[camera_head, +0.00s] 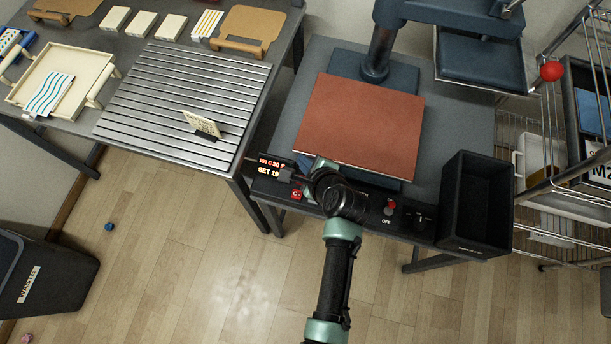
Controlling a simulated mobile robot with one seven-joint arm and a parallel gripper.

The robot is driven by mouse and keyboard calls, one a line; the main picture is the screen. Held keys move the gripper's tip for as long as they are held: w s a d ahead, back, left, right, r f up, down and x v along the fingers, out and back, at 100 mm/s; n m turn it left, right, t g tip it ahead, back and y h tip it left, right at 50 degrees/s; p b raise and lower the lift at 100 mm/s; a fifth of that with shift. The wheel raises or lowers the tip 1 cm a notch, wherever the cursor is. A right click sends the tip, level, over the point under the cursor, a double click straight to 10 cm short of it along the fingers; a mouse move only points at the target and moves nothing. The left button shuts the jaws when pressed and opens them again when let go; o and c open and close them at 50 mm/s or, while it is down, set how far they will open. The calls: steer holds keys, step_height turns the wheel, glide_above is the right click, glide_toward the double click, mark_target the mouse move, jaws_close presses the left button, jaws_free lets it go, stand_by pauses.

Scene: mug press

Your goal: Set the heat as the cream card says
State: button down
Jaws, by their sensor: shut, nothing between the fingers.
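The cream card (202,123) stands tilted in a dark holder on the slatted metal rack. Its writing is too small to read. The heat press has a dark control strip along its front edge. A lit display (269,166) at the strip's left end shows red figures above a yellow line that seems to read "SET 19"; the rest is hard to read. A small red button (296,194) sits below it. My gripper (308,177) is shut and empty over the strip, just right of the display. My wrist hides part of the strip, and I cannot tell whether the fingers touch it.
A red toggle (389,208) marked OFF and a black knob (421,218) are farther right. A brown-red pad (361,127) lies on the press. A black bin (475,205) stands at right, near a wire rack (541,150). A cream tray (62,78) is far left.

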steer(key=shift+s+f, duration=0.1)
steer(key=shift+f, duration=0.05)
steer(key=b, duration=0.9)
glide_toward(300, 175)
steer(key=w, duration=0.1)
steer(key=w+a+f, duration=0.1)
steer(key=w, duration=0.1)
steer(key=w+f, duration=0.1)
steer(key=shift+w+a+f, duration=0.1)
steer(key=shift+w+a, duration=0.05)
steer(key=shift+a, duration=0.2)
steer(key=shift+f, duration=0.3)
stand_by(1.0)
steer(key=shift+f, duration=0.4)
steer(key=shift+f, duration=0.5)
stand_by(0.5)
steer(key=shift+r, duration=0.1)
steer(key=shift+r+p, duration=0.8)
steer(key=shift+r, duration=0.1)
